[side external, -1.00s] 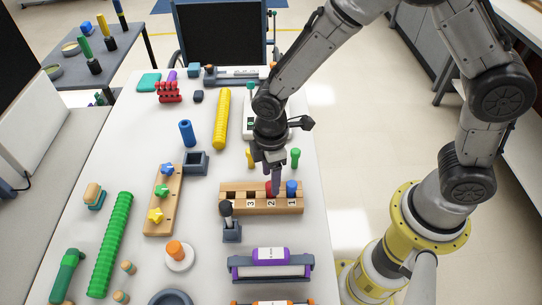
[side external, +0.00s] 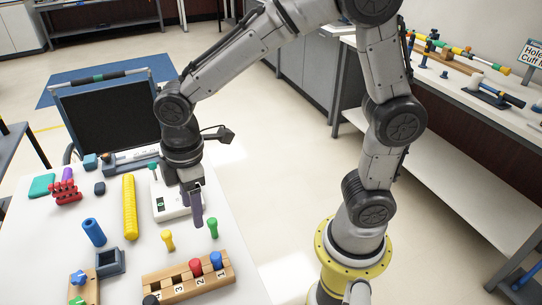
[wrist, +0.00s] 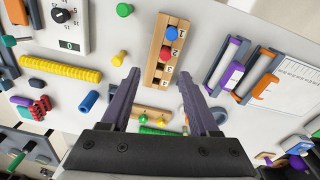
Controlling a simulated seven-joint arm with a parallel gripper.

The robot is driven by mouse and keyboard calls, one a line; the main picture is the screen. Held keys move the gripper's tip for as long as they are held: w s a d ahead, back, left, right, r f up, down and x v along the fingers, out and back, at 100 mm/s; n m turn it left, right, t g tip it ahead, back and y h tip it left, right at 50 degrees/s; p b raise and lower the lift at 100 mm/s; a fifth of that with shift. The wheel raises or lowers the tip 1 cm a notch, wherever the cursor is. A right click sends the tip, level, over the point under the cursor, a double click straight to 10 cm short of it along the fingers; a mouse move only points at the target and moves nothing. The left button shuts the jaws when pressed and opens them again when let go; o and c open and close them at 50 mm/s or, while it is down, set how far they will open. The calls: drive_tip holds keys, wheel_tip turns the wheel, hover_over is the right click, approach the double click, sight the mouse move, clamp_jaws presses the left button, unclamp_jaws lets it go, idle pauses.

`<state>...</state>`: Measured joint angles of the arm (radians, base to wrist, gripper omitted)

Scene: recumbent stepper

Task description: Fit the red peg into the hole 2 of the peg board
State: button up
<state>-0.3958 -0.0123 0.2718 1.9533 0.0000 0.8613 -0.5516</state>
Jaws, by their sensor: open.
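The red peg (side external: 196,267) stands upright in hole 2 of the wooden peg board (side external: 160,284), beside the blue peg (side external: 216,260) in hole 1. Its head looks about level with the blue one. In the wrist view the red peg (wrist: 165,52) sits by the number 2 and the blue peg (wrist: 171,33) by the number 1. My gripper (side external: 197,222) is open and empty, above the board and clear of the red peg. In the wrist view the fingers (wrist: 158,73) are spread wide. The peg shafts are hidden in the board.
A yellow peg (side external: 167,240) and a green peg (side external: 213,228) stand behind the board. A white box with a display (side external: 165,203) and a ribbed yellow roll (side external: 129,207) are farther back. A dark grey square holder (side external: 110,262) is left of the board.

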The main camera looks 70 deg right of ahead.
drive_tip(key=s+d+r+m+t, duration=0.2)
drive_tip(key=s+d+r+m, duration=0.2)
drive_tip(key=s+d+m, duration=0.1)
drive_tip(key=s+d+r+m+t, duration=0.2)
drive_tip(key=s+d+r+m, duration=0.2)
drive_tip(key=s+d, duration=0.4)
drive_tip(key=shift+s+r+m+t, duration=0.3)
drive_tip(key=shift+s+m+t, duration=0.1)
drive_tip(key=shift+s+m, duration=0.5)
